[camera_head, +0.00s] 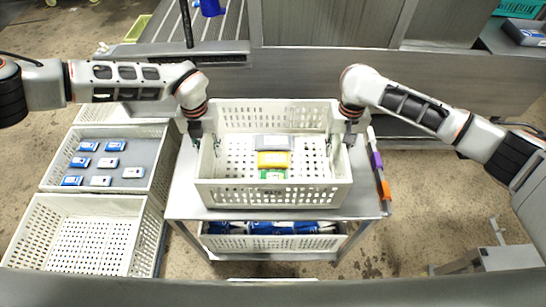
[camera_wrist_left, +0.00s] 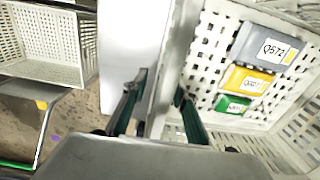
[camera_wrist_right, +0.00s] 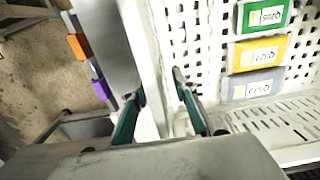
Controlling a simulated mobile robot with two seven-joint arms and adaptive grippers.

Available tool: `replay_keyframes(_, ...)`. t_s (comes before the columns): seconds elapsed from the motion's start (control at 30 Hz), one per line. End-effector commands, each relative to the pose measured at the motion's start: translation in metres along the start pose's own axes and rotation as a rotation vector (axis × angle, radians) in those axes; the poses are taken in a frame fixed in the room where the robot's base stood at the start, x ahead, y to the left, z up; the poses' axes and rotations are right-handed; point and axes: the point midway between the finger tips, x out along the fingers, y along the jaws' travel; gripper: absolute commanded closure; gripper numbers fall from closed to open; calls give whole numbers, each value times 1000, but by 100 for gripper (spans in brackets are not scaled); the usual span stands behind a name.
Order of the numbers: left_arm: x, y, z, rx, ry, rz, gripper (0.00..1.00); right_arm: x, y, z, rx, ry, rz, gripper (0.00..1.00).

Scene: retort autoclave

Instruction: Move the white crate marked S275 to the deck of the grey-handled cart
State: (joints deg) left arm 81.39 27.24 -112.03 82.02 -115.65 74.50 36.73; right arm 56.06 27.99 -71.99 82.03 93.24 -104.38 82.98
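A white perforated crate (camera_head: 318,193) sits on the steel top of a cart (camera_head: 200,206). Its front label is too small to read. Inside lie a grey pack (camera_head: 272,142), a yellow pack (camera_head: 272,160) and a green pack (camera_head: 272,175). My left gripper (camera_head: 203,142) is at its left wall, with one finger on each side of the wall in the left wrist view (camera_wrist_left: 162,82). My right gripper (camera_head: 350,137) straddles the right wall likewise, also in the right wrist view (camera_wrist_right: 158,82). Whether the fingers press on the walls cannot be told.
Another white crate (camera_head: 275,242) with blue packs is on the cart's lower shelf. At left stand an empty white crate (camera_head: 35,240) and one with several blue-white packs (camera_head: 50,178). Orange and purple grips (camera_head: 379,175) are at the cart's right edge. Floor at right is partly clear.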

Motion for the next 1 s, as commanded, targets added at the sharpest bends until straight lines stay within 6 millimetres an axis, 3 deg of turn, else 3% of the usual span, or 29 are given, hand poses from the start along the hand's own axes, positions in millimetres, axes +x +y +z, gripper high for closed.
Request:
replay_keyframes(0.37,5,0,0,1,-1,0,72,5,0,0,0,0,-1,72)
replay_keyframes(0.5,5,0,0,1,-1,0,100,5,0,0,0,0,0,100)
replay_keyframes(1.0,2,0,1,0,-3,-1,100,2,0,-1,0,3,-1,100)
